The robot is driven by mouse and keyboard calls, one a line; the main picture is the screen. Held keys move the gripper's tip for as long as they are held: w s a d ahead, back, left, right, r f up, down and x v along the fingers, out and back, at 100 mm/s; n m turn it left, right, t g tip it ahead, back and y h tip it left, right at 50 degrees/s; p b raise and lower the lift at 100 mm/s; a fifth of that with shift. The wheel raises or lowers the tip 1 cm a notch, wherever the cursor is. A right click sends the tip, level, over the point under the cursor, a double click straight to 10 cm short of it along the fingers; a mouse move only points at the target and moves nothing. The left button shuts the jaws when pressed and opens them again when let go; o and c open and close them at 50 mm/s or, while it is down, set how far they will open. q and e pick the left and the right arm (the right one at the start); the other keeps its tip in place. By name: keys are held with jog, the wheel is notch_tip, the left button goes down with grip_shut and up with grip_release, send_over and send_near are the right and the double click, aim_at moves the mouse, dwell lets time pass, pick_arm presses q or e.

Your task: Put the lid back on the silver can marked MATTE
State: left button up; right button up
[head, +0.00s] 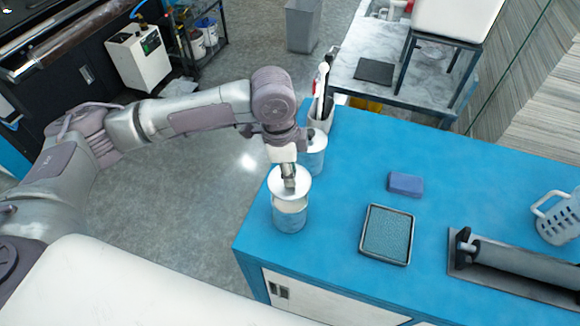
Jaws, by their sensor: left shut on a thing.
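An open silver can (289,220) stands near the left edge of the blue table, its pale inside showing at the front of the top. My left gripper (289,182) points down and is shut on a round, pale lid (275,187). The lid is over the can and hides the back of its opening. A gap seems to show between lid and can at the front; I cannot tell whether they touch at the back. A second silver can (315,158) stands just behind, partly hidden by my wrist. No MATTE marking is readable on either can. My right gripper is not in view.
The blue table (345,185) also holds a framed teal pad (387,235), a blue block (405,184), a roller on a tray (520,262), a white basket (558,218) and a holder with tools (321,118). The table surface between the cans and the pad is clear.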

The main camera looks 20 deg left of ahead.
pick_arm(q)
jog(key=f+b, duration=0.3)
jog(key=shift+w+f, duration=0.1)
jog(key=shift+w, duration=0.1)
jog(key=shift+f+b, duration=0.2)
jog(key=shift+b, duration=0.2)
jog(key=shift+f, duration=0.9)
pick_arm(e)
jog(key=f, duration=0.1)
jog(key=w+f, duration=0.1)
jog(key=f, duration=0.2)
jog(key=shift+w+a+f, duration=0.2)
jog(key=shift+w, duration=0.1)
pick_arm(q)
jog(key=shift+r, duration=0.1)
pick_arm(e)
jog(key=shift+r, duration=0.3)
pick_arm(q)
jog(key=shift+p, duration=0.6)
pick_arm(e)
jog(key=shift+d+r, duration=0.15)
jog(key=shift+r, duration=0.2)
pick_arm(q)
jog(key=shift+p, duration=0.35)
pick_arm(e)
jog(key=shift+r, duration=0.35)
